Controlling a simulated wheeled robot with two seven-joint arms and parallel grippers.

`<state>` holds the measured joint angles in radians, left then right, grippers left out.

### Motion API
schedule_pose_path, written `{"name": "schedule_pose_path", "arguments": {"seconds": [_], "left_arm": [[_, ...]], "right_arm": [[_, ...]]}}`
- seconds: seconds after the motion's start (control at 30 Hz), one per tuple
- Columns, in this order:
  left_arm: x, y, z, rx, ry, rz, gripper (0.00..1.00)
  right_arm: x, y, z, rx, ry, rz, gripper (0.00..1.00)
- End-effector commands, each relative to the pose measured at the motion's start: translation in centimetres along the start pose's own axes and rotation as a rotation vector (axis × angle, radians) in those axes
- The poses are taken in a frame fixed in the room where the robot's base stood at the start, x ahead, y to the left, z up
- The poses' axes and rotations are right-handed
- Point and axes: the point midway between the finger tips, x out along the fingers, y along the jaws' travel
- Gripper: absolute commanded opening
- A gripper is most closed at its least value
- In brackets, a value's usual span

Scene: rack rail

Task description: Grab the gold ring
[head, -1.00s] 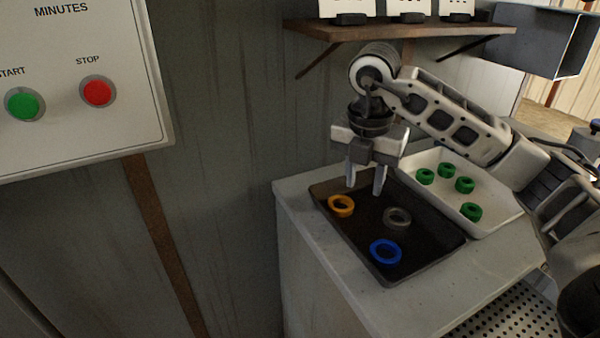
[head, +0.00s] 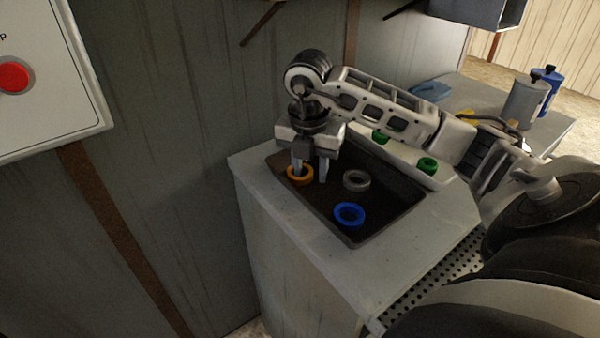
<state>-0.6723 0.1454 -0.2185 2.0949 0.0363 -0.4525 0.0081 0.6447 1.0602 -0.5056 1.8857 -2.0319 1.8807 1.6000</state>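The gold ring (head: 300,175) lies in the dark tray (head: 352,232), near its left corner. My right gripper (head: 311,174) points down over the tray with its two fingers apart. One finger is at the ring, overlapping its far side in the picture; I cannot tell whether it is inside the hole or behind the ring. The other finger is just right of the ring. A grey ring (head: 356,180) and a blue ring (head: 349,214) lie in the same tray, apart from the gripper. My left gripper is out of view.
Behind the dark tray is a white tray with green rings (head: 427,165), partly hidden by my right arm. The trays stand on a grey counter (head: 300,238) beside a wall. A panel with a red button (head: 12,77) is at left. Canisters (head: 524,103) stand at the back right.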

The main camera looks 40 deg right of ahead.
Motion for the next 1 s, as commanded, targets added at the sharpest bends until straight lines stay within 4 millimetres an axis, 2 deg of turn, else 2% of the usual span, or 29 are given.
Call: {"name": "schedule_pose_path", "arguments": {"seconds": [0.03, 0.13, 0.5, 0.67, 0.8, 0.87, 1.0], "left_arm": [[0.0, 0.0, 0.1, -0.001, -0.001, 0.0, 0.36], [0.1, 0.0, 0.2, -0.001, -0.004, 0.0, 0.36], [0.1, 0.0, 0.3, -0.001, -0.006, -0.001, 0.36], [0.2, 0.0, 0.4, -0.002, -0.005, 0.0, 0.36], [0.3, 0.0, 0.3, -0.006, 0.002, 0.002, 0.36], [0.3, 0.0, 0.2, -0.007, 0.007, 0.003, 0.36], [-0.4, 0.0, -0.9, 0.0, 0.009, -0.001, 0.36]], "right_arm": [[0.0, 0.0, 0.0, 0.0, 0.0, 0.0, 0.27], [0.0, 0.0, 0.0, 0.0, 0.0, 0.0, 0.0], [-0.2, 0.0, 0.0, 0.0, -0.001, 0.0, 0.0], [-1.2, 0.1, 0.2, 0.001, -0.003, 0.003, 0.0], [-3.6, 0.0, 0.4, 0.001, -0.005, 0.006, 0.0], [-4.9, -1.1, -0.2, -0.001, -0.006, 0.003, 0.0], [-8.9, -3.4, -1.4, -0.001, -0.01, 0.002, 0.0]]}}
